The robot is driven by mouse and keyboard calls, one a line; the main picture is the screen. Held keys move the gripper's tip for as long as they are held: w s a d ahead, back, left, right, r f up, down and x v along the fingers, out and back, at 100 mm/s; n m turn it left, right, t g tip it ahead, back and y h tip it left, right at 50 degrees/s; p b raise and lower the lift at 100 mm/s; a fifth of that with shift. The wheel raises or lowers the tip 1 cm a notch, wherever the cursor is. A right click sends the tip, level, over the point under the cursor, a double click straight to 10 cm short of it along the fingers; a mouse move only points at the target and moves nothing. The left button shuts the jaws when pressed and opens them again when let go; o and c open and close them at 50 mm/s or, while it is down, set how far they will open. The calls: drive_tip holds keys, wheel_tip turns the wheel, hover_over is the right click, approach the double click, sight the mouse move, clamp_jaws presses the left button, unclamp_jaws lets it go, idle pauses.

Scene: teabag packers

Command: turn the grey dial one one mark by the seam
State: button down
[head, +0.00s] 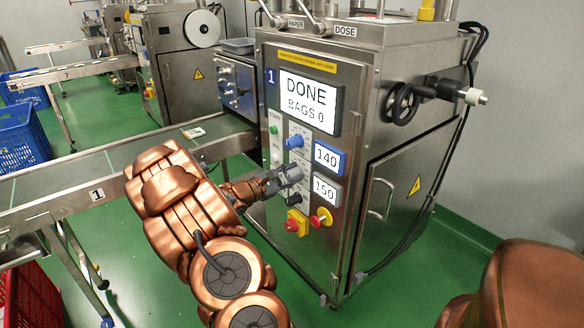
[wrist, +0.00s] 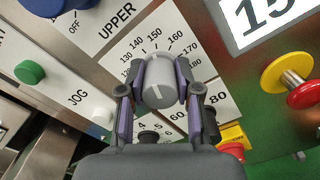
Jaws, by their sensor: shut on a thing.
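The grey dial (wrist: 159,84) sits on a white scale plate with marks from about 130 to 180, on the front of the packing machine (head: 330,160). My gripper (wrist: 161,76) has its two purple-padded fingers closed on either side of the dial, touching it. A light line shows on the dial's face; which mark it points to is hard to tell. In the head view my gripper (head: 288,177) reaches the panel between a blue knob (head: 295,141) and a black knob (head: 293,199), and it mostly hides the dial.
A display reading 140 (head: 327,157) and one reading 150 (head: 325,188) are right of the knobs. A red button on yellow (head: 297,223) and a red-and-yellow button (head: 321,218) are below. A green button (wrist: 29,72) is left. The main screen (head: 310,102) reads DONE, BAGS 0.

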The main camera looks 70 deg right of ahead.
drive_tip(key=n+p, duration=0.1)
drive_tip(key=p, duration=0.1)
drive_tip(key=n+p, duration=0.1)
drive_tip(key=p, duration=0.1)
drive_tip(key=shift+r+n, duration=0.3)
drive_tip(key=shift+w+f+n+p, duration=0.15)
drive_tip(key=shift+n+p, duration=0.55)
drive_tip(key=shift+p, duration=0.45)
drive_tip(key=shift+f, duration=0.1)
drive_tip(key=c, duration=0.8)
unclamp_jaws()
drive_tip(key=v, duration=1.2)
